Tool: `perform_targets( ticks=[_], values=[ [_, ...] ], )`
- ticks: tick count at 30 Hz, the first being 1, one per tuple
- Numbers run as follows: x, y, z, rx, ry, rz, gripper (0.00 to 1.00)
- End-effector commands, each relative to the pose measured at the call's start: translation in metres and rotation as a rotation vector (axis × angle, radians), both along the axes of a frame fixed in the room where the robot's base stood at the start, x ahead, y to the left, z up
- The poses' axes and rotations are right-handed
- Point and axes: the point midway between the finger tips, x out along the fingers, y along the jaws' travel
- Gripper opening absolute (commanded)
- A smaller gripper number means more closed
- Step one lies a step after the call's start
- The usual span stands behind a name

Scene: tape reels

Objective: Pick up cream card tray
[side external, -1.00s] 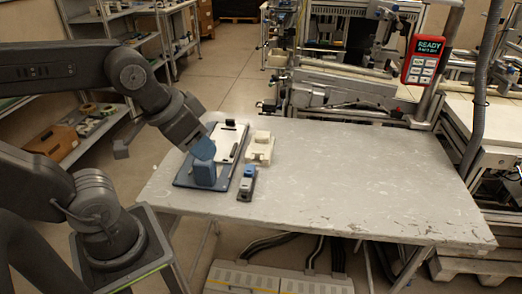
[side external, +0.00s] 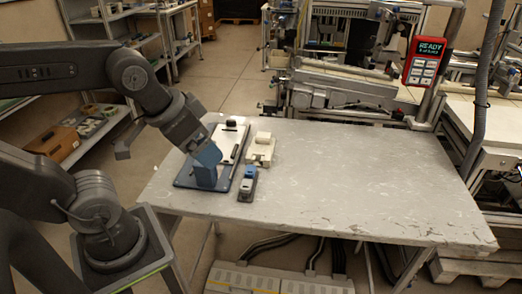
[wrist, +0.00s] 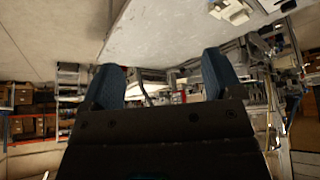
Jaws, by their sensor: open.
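The cream card tray (side external: 260,150) sits on the grey table, just right of the clipboard, with a raised block at its back. In the wrist view, a cream piece that looks like it (wrist: 232,10) shows at the top right, partly cut off. My gripper (side external: 208,156) hangs left of the tray, over the clipboard and apart from the tray. In the wrist view, my gripper (wrist: 161,68) has its two blue fingers spread with nothing between them. In the side view the fingers overlap each other.
A clipboard (side external: 230,139) with white paper on a dark blue board lies left of the tray. A blue block (side external: 205,178) shows low on it, below my fingers. A grey and blue tool (side external: 247,184) lies in front of the tray. The table's right side is clear.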

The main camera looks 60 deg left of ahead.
Motion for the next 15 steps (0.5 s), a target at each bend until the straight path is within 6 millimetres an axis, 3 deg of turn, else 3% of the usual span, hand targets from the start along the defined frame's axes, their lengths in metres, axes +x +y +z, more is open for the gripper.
perform_targets(
  ticks=[5, 8, 15],
  values=[
    [0.008, 0.002, 0.005, -0.004, 0.01, 0.017, 0.85],
    [0.028, 0.008, 0.015, -0.011, 0.04, 0.057, 0.85],
    [0.114, 0.043, 0.037, -0.049, 0.143, 0.225, 0.85]
  ],
)
